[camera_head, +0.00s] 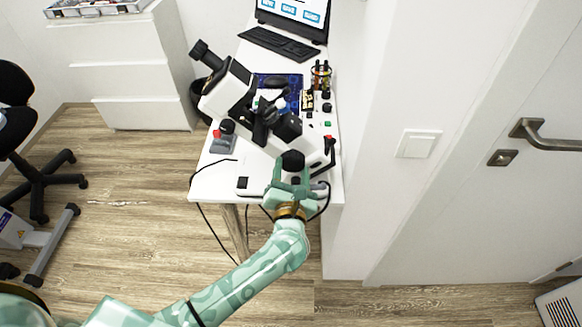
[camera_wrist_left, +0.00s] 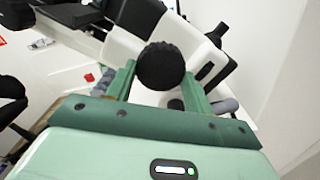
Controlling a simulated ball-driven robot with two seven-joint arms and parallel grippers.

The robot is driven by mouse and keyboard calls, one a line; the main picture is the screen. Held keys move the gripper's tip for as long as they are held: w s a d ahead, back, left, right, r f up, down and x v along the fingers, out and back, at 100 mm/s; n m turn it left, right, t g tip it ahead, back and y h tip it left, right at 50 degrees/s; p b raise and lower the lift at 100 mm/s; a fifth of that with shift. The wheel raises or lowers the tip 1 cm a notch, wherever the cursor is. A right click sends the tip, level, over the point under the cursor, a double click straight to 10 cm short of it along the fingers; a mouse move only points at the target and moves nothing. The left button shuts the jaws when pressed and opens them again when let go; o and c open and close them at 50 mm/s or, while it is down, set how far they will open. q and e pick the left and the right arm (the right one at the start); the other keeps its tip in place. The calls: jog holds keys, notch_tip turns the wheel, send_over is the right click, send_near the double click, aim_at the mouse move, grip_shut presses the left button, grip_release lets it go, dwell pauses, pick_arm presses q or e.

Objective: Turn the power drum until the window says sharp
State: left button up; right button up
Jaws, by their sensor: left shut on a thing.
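The white and black optical instrument (camera_head: 232,88) stands on the white desk, its eyepiece end pointing up and left. A black ribbed knob, which looks like the power drum (camera_head: 293,159), is on its near side; it fills the middle of the left wrist view (camera_wrist_left: 160,66). My left gripper (camera_head: 291,174) reaches up from the front with its green fingers on either side of this knob, shut on it. The fingertips also show in the left wrist view (camera_wrist_left: 160,78). I cannot make out a window or its reading in either view. My right gripper is not in view.
A laptop (camera_head: 278,45) with a lit screen stands at the back of the white desk (camera_head: 208,185). A rack of small bottles (camera_head: 320,75) is right of the instrument. A wall and a door (camera_head: 500,215) are to the right. Cables hang at the desk's front.

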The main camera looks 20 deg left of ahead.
pick_arm(q)
jog(key=m+p, duration=0.4)
jog(key=m, duration=0.2)
jog(key=shift+r, duration=0.2)
jog(key=m+p, duration=0.2)
jog(key=m, duration=0.3)
jog(key=shift+f, duration=0.1)
jog(key=shift+m+p, duration=0.3)
jog(key=o, duration=1)
